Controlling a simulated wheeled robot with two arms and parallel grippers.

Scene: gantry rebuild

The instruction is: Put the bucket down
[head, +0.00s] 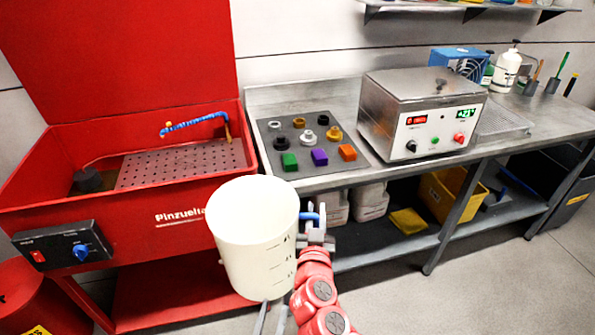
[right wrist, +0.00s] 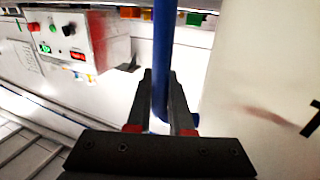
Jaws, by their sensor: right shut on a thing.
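The white bucket (head: 255,240), with dark level marks on its side, hangs upright in front of the red parts washer and the bench. Its blue handle (head: 312,216) is at its right side. My right gripper (head: 318,234) is shut on this handle. In the right wrist view, the blue handle (right wrist: 160,60) runs between the fingers of the right gripper (right wrist: 160,95), and the pale bucket wall (right wrist: 265,90) fills the right side. My left gripper (head: 274,312) shows only as two grey fingers, apart and empty, below the bucket. The bucket's inside bottom is hidden.
The red washer (head: 60,200) with its raised lid stands at left. The steel bench (head: 300,100) holds a dark mat (head: 290,165) of small coloured parts and a steel heated unit (head: 430,110). Jugs and a yellow bin (head: 440,195) sit below. Grey floor (head: 480,280) is clear at right.

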